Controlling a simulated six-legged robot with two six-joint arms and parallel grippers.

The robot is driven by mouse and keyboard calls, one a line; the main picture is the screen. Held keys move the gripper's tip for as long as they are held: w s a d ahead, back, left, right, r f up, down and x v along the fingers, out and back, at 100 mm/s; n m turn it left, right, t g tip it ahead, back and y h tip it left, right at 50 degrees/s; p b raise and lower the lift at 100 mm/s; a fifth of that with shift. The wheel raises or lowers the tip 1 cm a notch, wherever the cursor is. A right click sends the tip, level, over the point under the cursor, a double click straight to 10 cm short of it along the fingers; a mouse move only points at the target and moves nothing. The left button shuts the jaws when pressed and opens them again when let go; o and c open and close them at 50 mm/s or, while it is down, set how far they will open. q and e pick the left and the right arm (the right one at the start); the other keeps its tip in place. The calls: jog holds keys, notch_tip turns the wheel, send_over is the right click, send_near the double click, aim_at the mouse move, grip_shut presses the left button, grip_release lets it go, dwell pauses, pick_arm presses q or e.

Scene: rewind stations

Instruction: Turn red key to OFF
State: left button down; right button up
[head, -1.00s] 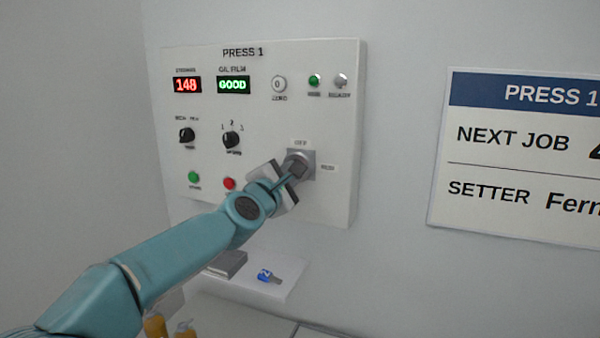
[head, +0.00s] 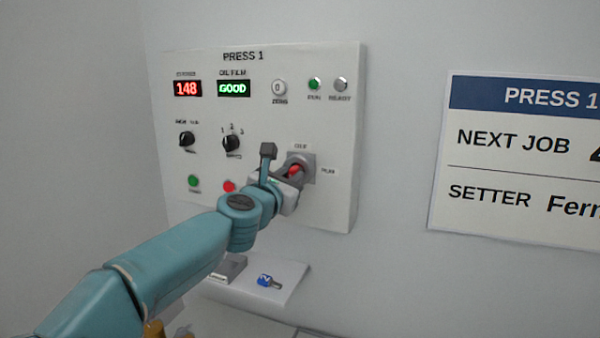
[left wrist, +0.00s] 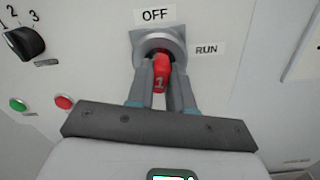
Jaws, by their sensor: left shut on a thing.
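The red key (left wrist: 161,76), marked 1, is in the round key switch (left wrist: 158,44) at the lower right of the PRESS 1 panel. It also shows as a small red patch in the head view (head: 295,170). My left gripper (head: 290,175) is shut on the red key, with one finger on each side of it in the left wrist view. The OFF label (left wrist: 155,15) is above the switch and the RUN label (left wrist: 206,49) is to its right. The fingers hide part of the key, and I cannot tell its exact angle. My right gripper is out of view.
The panel (head: 335,100) also has a red button (head: 229,186), a green button (head: 194,181) and a black selector knob (head: 231,142) left of my gripper. A blue tagged key (head: 268,281) lies on a small shelf (head: 290,284) below. The wall right of the panel holds a sign (head: 520,165).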

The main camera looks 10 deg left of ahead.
pick_arm(q)
jog(key=n, duration=0.4)
jog(key=shift+d, duration=0.1)
jog(key=c, duration=0.9)
grip_release()
jog(key=shift+n, duration=0.4)
jog(key=shift+c, duration=0.2)
